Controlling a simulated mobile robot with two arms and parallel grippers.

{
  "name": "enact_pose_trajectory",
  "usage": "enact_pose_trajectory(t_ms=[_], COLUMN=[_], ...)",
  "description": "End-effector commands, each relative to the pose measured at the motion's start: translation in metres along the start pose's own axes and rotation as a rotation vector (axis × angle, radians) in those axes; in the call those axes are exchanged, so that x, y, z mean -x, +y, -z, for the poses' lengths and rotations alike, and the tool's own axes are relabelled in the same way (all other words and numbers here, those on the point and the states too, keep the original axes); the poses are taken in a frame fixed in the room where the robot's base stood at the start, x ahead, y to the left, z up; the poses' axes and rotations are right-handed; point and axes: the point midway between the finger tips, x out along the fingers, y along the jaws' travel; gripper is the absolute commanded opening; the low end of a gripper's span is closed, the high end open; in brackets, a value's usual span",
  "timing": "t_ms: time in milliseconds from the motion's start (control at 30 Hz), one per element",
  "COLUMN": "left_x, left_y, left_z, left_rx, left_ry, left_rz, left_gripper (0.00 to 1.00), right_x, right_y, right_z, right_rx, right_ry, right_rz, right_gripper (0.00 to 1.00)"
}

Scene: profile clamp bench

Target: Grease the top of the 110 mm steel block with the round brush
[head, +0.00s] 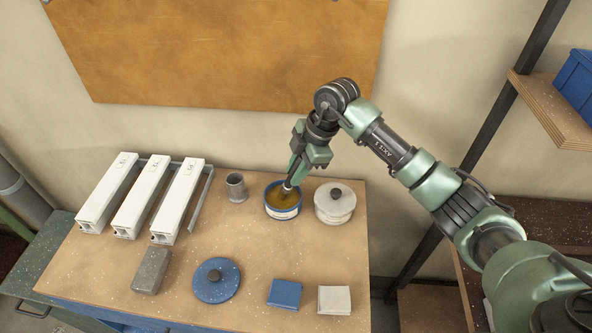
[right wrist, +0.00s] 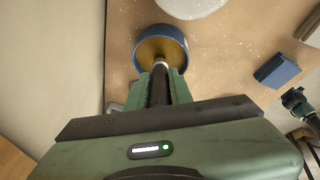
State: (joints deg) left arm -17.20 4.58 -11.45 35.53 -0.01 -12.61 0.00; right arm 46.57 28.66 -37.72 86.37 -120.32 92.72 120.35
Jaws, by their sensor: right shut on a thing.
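My right gripper (head: 295,177) is shut on the round brush (head: 287,186), which points down into an open blue tin (head: 283,213) of brown grease. In the right wrist view the dark brush handle (right wrist: 159,88) lies between the fingers (right wrist: 160,82), and its tip is over or in the grease of the tin (right wrist: 180,39); how deep the bristles sit is hidden. The grey steel block (head: 151,270) lies on the bench at front left, well away from the gripper.
Several white profiles (head: 143,197) lie in a rack at left. A grey cup (head: 236,188) and a lidded pale pot (head: 335,203) flank the tin. A blue lid (head: 216,280), a blue cloth (head: 285,294) and a pale cloth (head: 334,300) lie in front. The bench middle (head: 240,240) is clear.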

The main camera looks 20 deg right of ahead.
Motion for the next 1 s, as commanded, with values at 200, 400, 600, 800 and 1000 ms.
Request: enact_pose_trajectory(t_ms=[200,400,600,800,1000], left_x=[0.003,0.017,0.031,0.044,0.057], left_y=[0.0,0.0,-0.001,-0.001,-0.001], left_z=[0.0,0.001,0.003,0.004,0.005], left_rx=[-0.001,-0.001,-0.001,-0.001,-0.001], left_ry=[0.0,0.0,0.0,0.0,0.0], left_rz=[0.0,0.0,0.0,0.0,0.0], left_gripper=[0.73,0.73,0.73,0.73,0.73], right_x=[0.002,0.018,0.033,0.048,0.063], right_y=[-0.001,0.003,0.005,0.008,0.01], right_z=[0.001,0.006,0.011,0.016,0.021], right_rx=[-0.001,0.0,0.0,0.0,0.001], right_ry=[-0.002,-0.001,-0.001,-0.001,-0.001], right_rz=[0.004,0.002,0.001,0.001,0.001], right_gripper=[0.0,0.0,0.0,0.0,0.0])
